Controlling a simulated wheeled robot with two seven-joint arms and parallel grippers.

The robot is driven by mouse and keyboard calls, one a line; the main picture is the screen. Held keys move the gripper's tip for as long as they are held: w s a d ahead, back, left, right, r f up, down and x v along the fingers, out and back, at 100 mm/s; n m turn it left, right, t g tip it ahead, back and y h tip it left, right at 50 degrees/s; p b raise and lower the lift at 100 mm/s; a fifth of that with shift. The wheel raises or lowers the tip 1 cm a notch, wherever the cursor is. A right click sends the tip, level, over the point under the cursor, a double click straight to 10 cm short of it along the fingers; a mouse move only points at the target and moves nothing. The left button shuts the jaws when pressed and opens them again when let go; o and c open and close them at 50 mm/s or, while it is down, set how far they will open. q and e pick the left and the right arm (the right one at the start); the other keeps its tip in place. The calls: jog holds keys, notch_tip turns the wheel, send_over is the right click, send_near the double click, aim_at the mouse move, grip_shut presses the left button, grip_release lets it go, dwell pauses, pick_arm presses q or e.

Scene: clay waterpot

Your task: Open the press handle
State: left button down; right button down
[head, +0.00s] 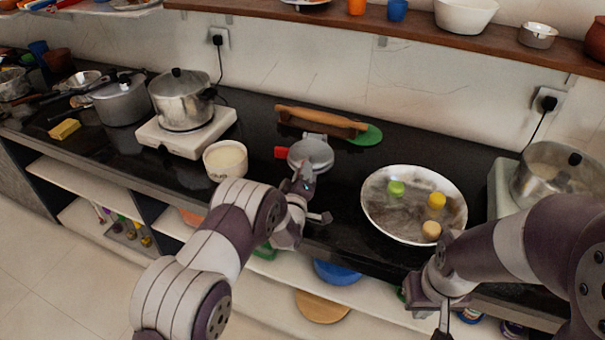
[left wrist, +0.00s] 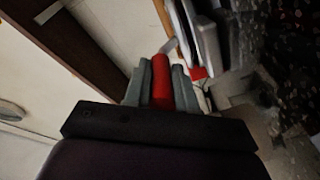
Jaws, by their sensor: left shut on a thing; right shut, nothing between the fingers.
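The press (head: 311,154) is a round grey metal tool on the black counter, with a red part (head: 281,152) at its left side. My left gripper (head: 304,174) is at the press's near edge. In the left wrist view the gripper's fingers (left wrist: 161,88) are closed around a red handle (left wrist: 161,72), with the press's grey plates (left wrist: 205,40) close beside it. The head view hides the grip itself behind my wrist. My right gripper (head: 443,318) is shut and empty in front of the counter's edge, below the wide pan, away from the press.
A wide metal pan (head: 379,205) with several coloured round pieces stands right of the press. A white bowl (head: 225,160) is to its left. A rolling pin (head: 322,121) and green disc (head: 366,135) lie behind. A pot (head: 183,98) sits on a white stove (head: 187,140).

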aim_at(307, 159)
pick_arm(q)
jog(key=shift+r+p, duration=0.55)
jog(key=shift+r, duration=0.05)
jog(key=w+r+g+p, duration=0.1)
jog(key=r+p, duration=0.1)
jog(key=w+r+g+p, duration=0.1)
jog(key=r+g+p, duration=0.1)
jog(key=r, duration=0.1)
jog(key=r+g+p, duration=0.1)
jog(key=r+p, duration=0.1)
jog(key=shift+w+d+r+p, duration=0.1)
jog(key=shift+w+r+p, duration=0.2)
jog(key=shift+w+p, duration=0.1)
jog(key=w+r+g+p, duration=0.1)
jog(key=p, duration=0.3)
jog(key=w+r+g+p, duration=0.2)
jog(key=p, duration=0.3)
jog(key=shift+d+y, duration=0.2)
jog(key=shift+y, duration=0.1)
jog(key=c, duration=0.9)
grip_release()
jog(key=b+v, duration=0.3)
jog(key=v, duration=0.9)
jog(key=shift+s+r+b, duration=0.2)
jog(key=shift+r+b, duration=0.05)
jog(key=shift+b, duration=0.05)
